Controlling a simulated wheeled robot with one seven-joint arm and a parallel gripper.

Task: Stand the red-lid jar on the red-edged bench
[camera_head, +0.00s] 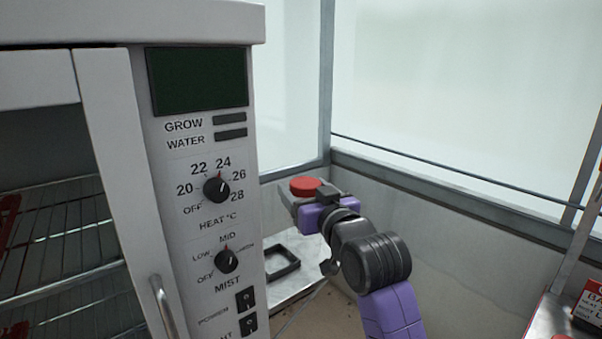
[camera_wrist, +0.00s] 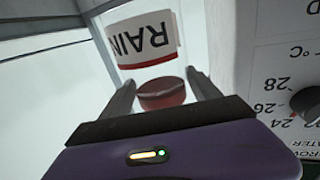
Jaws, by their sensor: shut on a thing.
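The red-lid jar shows as a red lid (camera_head: 304,186) at the end of my arm in the head view. The lid also shows in the wrist view (camera_wrist: 162,92), between the two fingers. My gripper (camera_wrist: 160,84) is shut on the jar and holds it up in the air, to the right of the white cabinet. A metal bench top (camera_head: 553,318) with a reddish edge shows at the lower right of the head view, cut off by the frame.
The white cabinet (camera_head: 205,270) with knobs and wire shelves stands close on the left. A low pale bench (camera_head: 290,290) bears a black square frame (camera_head: 283,262). A white RAIN label (camera_wrist: 145,40) shows beyond the fingers.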

